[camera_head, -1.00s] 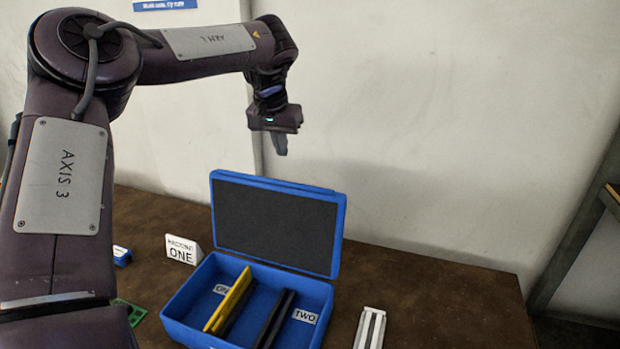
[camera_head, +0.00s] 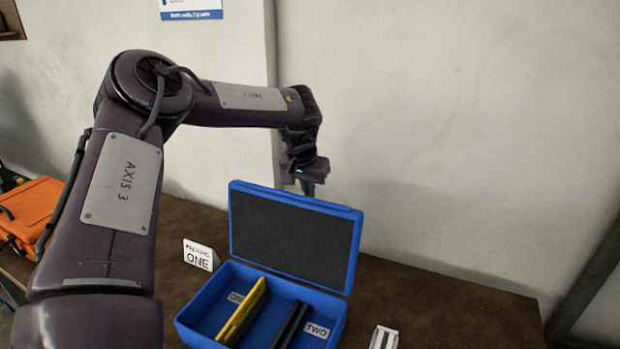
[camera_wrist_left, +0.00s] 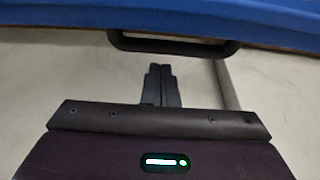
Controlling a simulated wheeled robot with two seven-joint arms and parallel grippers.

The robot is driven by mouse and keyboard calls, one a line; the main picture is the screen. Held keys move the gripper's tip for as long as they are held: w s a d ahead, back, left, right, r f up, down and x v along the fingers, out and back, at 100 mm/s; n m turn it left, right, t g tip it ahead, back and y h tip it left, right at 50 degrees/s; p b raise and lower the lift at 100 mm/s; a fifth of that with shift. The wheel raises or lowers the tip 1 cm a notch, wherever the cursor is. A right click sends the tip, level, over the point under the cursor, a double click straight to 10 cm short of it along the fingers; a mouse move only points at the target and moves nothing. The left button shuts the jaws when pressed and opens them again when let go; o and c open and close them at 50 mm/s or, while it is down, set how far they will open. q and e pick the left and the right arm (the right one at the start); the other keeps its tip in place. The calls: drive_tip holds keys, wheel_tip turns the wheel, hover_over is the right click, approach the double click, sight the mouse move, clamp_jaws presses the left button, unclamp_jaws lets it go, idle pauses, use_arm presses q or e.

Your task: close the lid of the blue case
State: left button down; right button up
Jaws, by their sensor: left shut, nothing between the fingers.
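The blue case (camera_head: 190,318) stands on the brown table with its lid (camera_head: 295,240) open, standing up at the back. The lid's inside is dark grey. Inside the case are a yellow piece (camera_head: 243,310) near label ONE and dark bars (camera_head: 291,325) near label TWO. My left gripper (camera_head: 309,188) is shut and empty, pointing down just above and behind the lid's top edge. In the left wrist view the shut fingers (camera_wrist_left: 161,85) point toward the lid's blue edge (camera_wrist_left: 60,22) and a black handle (camera_wrist_left: 172,47), with a small gap visible. My right gripper is out of view.
A white sign reading ONE (camera_head: 201,255) stands left of the case. An orange case (camera_head: 32,212) is at far left. The table right of the case is mostly clear; a wall rises behind.

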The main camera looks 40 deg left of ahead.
use_arm(q)
drive_tip(key=shift+s+d+r+p, duration=0.2)
drive_tip(key=shift+s+p, duration=0.05)
drive_tip(key=shift+s, duration=0.35)
drive_tip(key=shift+s+d+r+p, duration=0.15)
drive_tip(key=shift+s+r+p, duration=0.05)
drive_tip(key=shift+s, duration=0.35)
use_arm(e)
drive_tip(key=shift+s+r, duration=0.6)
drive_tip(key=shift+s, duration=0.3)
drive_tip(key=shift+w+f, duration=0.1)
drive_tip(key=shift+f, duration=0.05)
